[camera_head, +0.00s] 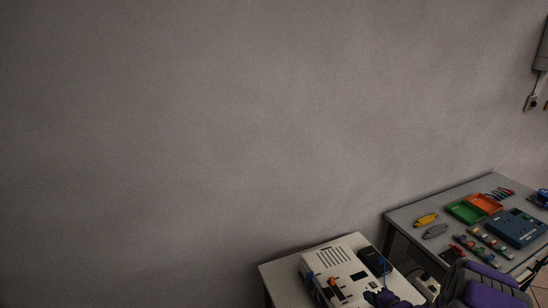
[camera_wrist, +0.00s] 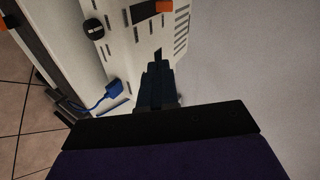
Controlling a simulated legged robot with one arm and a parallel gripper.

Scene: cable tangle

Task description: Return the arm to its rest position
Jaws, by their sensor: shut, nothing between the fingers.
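My arm, purple and black, shows at the bottom right of the head view. My gripper (camera_head: 371,297) is at the lower edge there, in front of the white device (camera_head: 345,268) on the near table. In the wrist view my gripper (camera_wrist: 158,60) shows as dark fingers closed together, with nothing between them. The white device (camera_wrist: 128,45) is just beyond the fingertips, with slots, a black knob and an orange part. I cannot tell whether the fingertips touch it.
A black box (camera_head: 374,260) with a blue cable is on the near table (camera_head: 281,274). A blue plug (camera_wrist: 95,101) shows in the wrist view. The far table (camera_head: 408,214) holds green and orange trays and a blue device (camera_head: 516,228). A bare wall (camera_head: 200,120) stands behind.

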